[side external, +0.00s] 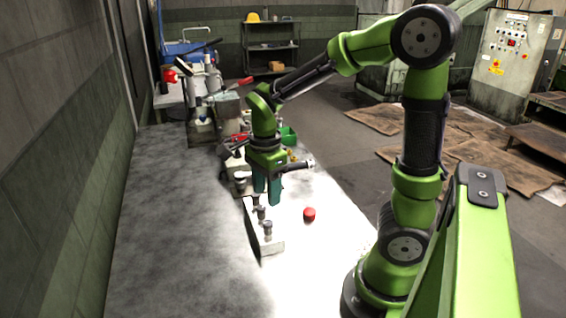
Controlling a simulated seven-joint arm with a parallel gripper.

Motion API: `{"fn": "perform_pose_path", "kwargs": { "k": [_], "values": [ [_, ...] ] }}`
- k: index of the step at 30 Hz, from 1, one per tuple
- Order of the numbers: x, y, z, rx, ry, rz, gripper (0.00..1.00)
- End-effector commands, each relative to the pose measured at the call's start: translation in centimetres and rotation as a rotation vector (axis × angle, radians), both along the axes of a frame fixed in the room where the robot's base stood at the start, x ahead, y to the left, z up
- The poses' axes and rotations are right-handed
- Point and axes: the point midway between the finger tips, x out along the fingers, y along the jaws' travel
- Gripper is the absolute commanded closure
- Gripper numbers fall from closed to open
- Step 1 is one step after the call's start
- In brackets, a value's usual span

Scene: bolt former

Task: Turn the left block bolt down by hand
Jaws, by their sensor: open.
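A light metal block (268,247) stands on the table, with several upright bolts in a row along it. The nearest bolt (268,229) and the one behind it (261,213) show clearly. Which one is the left block bolt I cannot tell from this side. My gripper (268,197) points straight down with teal fingers, open and seemingly empty. It is at the far part of the row, and its fingers partly hide what lies behind them. Whether a bolt head is between the fingers cannot be made out.
A red round object (309,214) lies on the brightly lit table to the right of the block. A green bin (287,136) and cluttered tools stand behind my gripper. The grey surface (185,220) left of the block is clear.

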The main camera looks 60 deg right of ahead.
Motion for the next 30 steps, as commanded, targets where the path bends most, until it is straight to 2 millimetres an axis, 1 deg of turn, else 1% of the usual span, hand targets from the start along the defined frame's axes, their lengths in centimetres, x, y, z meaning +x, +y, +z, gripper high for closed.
{"fn": "perform_pose_path", "kwargs": {
  "k": [1, 6, 9, 12, 18, 26, 27, 29, 30],
  "values": [
    [0.1, -0.1, 1.5, 0.000, -0.008, -0.001, 0.49],
    [0.1, -0.1, 5.2, -0.002, -0.006, -0.001, 0.49],
    [0.0, -0.1, 6.9, -0.002, -0.004, -0.001, 0.49],
    [0.0, -0.1, 8.1, -0.001, -0.002, -0.001, 0.49],
    [0.0, 0.0, 8.9, 0.000, 0.000, -0.001, 0.49],
    [0.0, 0.0, 8.9, 0.000, 0.000, 0.001, 0.49],
    [0.0, 0.2, 9.1, 0.001, -0.007, 0.008, 0.49],
    [-0.4, 1.3, 9.3, -0.001, -0.016, 0.048, 0.49],
    [-0.7, 2.0, 9.4, -0.014, -0.020, 0.120, 0.49]
  ]
}}
